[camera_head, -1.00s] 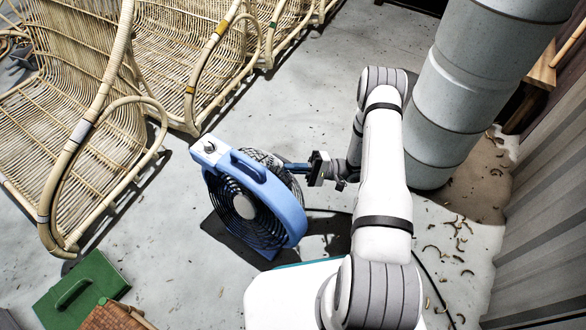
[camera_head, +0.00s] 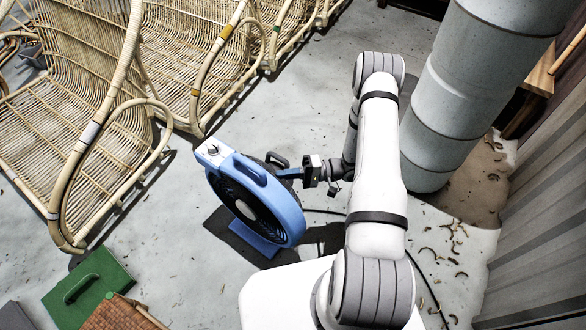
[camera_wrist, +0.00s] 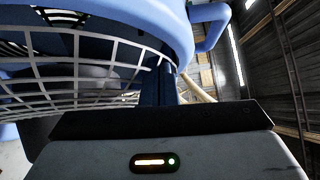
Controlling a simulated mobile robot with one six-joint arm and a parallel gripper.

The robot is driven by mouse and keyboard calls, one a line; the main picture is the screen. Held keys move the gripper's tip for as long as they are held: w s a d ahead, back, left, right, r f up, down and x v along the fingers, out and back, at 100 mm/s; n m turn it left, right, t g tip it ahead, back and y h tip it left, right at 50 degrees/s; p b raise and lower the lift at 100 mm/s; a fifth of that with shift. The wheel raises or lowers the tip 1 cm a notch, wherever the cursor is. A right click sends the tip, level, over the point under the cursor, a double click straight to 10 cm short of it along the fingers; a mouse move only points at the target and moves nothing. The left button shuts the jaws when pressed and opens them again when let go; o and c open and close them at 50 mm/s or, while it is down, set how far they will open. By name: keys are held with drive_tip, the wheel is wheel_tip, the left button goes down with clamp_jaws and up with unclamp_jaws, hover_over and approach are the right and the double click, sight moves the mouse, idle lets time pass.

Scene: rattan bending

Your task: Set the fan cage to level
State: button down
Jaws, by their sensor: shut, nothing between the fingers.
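The blue floor fan (camera_head: 287,205) stands on the concrete left of my arm, its round housing holding a dark cage with a pale hub (camera_head: 243,208). The cage now looks roughly in line with the housing ring; its exact tilt is hard to tell. My gripper (camera_head: 287,173) is shut and empty at the fan's far right side, fingertips close to the rim; I cannot tell whether they touch. In the wrist view the shut fingers (camera_wrist: 160,87) point toward the blue housing (camera_wrist: 150,22), with the curved wire cage (camera_wrist: 85,68) at left.
Rattan chairs (camera_head: 85,130) fill the left and back. A green case (camera_head: 88,290) and a brown woven box (camera_head: 118,315) lie at the lower left. A large grey duct (camera_head: 450,110) stands right of my arm. Open floor lies between chairs and fan.

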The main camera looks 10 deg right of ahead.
drive_tip(key=shift+d, duration=0.1)
drive_tip(key=shift+d, duration=0.1)
drive_tip(key=shift+w+d+f, duration=0.1)
drive_tip(key=shift+w+d, duration=0.1)
drive_tip(key=shift+w, duration=0.05)
drive_tip(key=w+d, duration=0.1)
drive_tip(key=d, duration=1.1)
drive_tip(key=shift+w+d+p, duration=0.2)
drive_tip(key=shift+p, duration=0.15)
